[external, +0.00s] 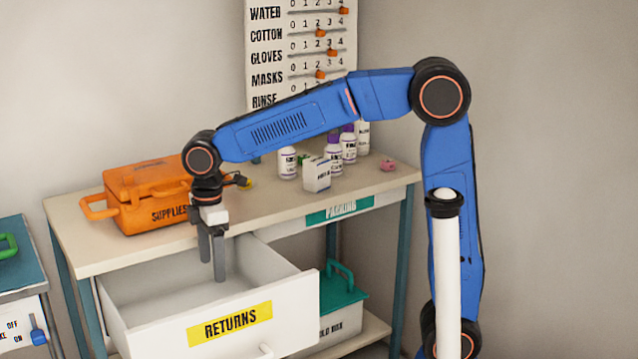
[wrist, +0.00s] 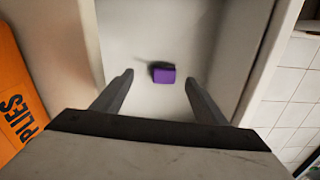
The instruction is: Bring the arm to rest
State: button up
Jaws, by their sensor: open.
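My blue arm reaches from the right across the table, and my gripper (external: 212,264) points down over the open white drawer marked RETURNS (external: 297,300). In the wrist view, the two dark fingers of my gripper (wrist: 160,90) stand apart with nothing between their tips. A small purple block-like thing (wrist: 163,74) lies on the drawer's floor, beyond the fingertips and apart from them. In the external view the drawer's front wall and my gripper hide it.
An orange SUPPLIES case (external: 142,190) stands on the table (external: 270,204) close to the left of my wrist. Several bottles and a white box (external: 317,174) stand near the table's back. A teal-lidded box (external: 341,295) sits on the lower shelf. A white post (external: 446,270) stands at the right.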

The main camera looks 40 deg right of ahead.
jog(key=s+d+r+m+t, duration=0.15)
jog(key=d+m, duration=0.25)
jog(key=d, duration=0.9)
jog(key=d+r+m+t, duration=0.15)
jog(key=d+m, duration=0.25)
jog(key=d, duration=0.9)
jog(key=s+d+f+m, duration=0.2)
jog(key=s+d+m, duration=0.2)
jog(key=d, duration=0.4)
jog(key=s+d+f+m+t, duration=0.1)
jog(key=s+d+f+m, duration=0.1)
jog(key=s+d+m, duration=0.2)
jog(key=s+d, duration=0.3)
jog(key=d, duration=0.1)
jog(key=shift+s+d+f+m+t, duration=0.15)
jog(key=shift+s+d+m+t, duration=0.15)
jog(key=shift+m, duration=0.1)
jog(key=shift+c, duration=0.2)
